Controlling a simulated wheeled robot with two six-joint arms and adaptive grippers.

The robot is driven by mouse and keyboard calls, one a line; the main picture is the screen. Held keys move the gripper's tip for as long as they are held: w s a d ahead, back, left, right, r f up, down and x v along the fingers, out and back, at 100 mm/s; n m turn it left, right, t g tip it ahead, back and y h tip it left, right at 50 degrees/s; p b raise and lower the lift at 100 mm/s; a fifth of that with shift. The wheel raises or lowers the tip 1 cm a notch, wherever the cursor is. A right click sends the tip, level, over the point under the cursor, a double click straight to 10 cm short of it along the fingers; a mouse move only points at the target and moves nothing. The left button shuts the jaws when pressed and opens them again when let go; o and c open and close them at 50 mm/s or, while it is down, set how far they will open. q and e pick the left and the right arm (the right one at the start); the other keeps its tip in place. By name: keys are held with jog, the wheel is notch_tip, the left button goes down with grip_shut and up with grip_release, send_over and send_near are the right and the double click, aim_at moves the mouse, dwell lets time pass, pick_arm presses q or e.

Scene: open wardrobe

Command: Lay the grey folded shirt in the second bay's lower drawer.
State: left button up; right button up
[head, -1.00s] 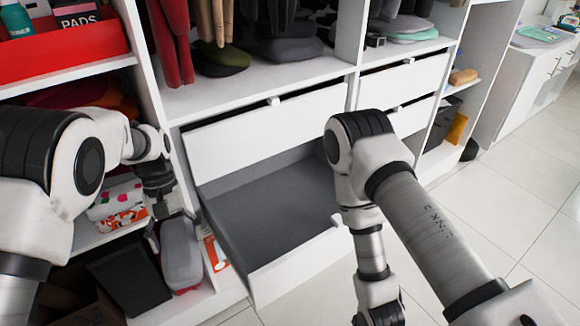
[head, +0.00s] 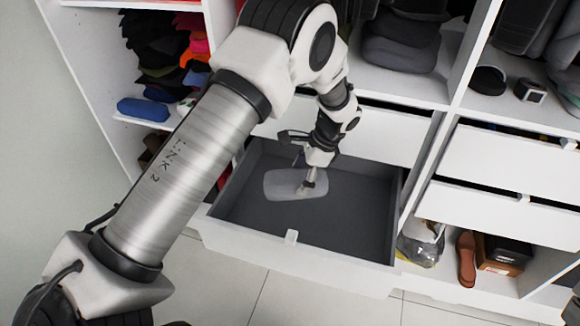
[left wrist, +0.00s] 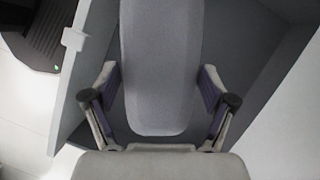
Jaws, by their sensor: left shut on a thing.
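The grey folded shirt (head: 283,185) is inside the outline of the open lower drawer (head: 240,240), toward its left side. My left gripper (head: 312,178) reaches down from above and is shut on the shirt near its right end. In the left wrist view the shirt (left wrist: 160,65) lies lengthwise between the two fingers (left wrist: 158,88), with dark drawer floor behind it. I cannot tell whether the shirt touches the drawer floor. The rest of the drawer looks empty.
A shut upper drawer (head: 385,133) sits just above the open one. Dark folded clothes (head: 400,45) lie on the shelf above. At right are more drawers (head: 500,165) and a brown shoe (head: 466,258). The drawer's right half is free.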

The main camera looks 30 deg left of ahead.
aim_at(281, 172)
pick_arm(q)
jog(key=a+m, duration=0.2)
jog(key=s+a+m+t, duration=0.1)
jog(key=a+m, duration=0.1)
jog(key=a, duration=0.1)
jog(key=shift+s+a+f+m+t+y+p, duration=0.2)
jog(key=shift+m+t+y+p, duration=0.1)
jog(key=shift+y, duration=0.1)
jog(key=shift+w+d+f+b, duration=0.1)
jog(key=shift+d+f+b, duration=0.1)
jog(key=shift+f+b, duration=0.2)
notch_tip(281, 172, down, 16)
jog(key=b, duration=1.4)
jog(key=shift+r, duration=0.2)
pick_arm(e)
notch_tip(281, 172, down, 14)
jog(key=shift+a, duration=0.25)
jog(key=shift+s+r, duration=0.1)
jog(key=shift+r, duration=0.05)
pick_arm(q)
jog(key=shift+f+b, duration=0.3)
jog(key=shift+f, duration=0.25)
jog(key=o, duration=0.7)
